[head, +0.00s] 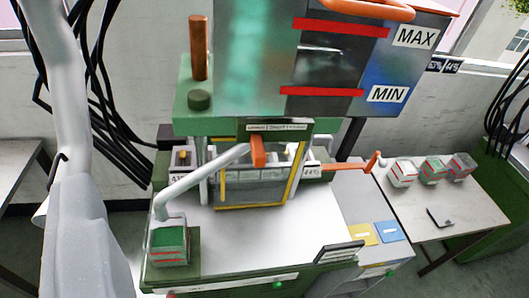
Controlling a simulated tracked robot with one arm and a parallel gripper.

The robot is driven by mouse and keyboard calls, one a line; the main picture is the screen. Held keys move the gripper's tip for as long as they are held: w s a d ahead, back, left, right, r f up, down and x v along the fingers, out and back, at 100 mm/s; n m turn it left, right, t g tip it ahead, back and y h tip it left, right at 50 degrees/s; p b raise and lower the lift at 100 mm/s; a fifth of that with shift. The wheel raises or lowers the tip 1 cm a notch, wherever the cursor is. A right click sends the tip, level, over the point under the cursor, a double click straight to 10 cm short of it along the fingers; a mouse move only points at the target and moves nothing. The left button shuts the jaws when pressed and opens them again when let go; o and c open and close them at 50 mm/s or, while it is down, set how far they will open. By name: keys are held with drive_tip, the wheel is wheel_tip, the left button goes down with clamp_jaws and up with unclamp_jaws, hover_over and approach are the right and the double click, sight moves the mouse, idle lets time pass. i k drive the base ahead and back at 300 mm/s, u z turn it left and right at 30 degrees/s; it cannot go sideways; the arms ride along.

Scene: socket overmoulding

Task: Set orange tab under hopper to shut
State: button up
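The orange tab (258,151) hangs below a small white label strip (277,127) with several dark words, too small to read surely. The tab points almost straight down and sits left of the strip's middle. Above it is the hopper (345,68), a large bin with red MAX and MIN bands, on a green block (215,126). Nothing touches the tab. I cannot make out my gripper's fingers. A pale grey arm-like part, probably mine, fills the left edge, well away from the tab.
A pale bent pipe (205,177) crosses left of the tab. A yellow-framed window (250,188) is below it. An orange lever (372,163) sticks out at right. A green-filled container (169,246) is at front left. A side table (455,210) holds several small boxes.

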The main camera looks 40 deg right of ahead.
sight(258, 153)
drive_tip(key=u, duration=1.2)
drive_tip(key=k, duration=1.35)
drive_tip(key=z, duration=0.9)
drive_tip(key=i, duration=1)
drive_tip(key=u, duration=0.1)
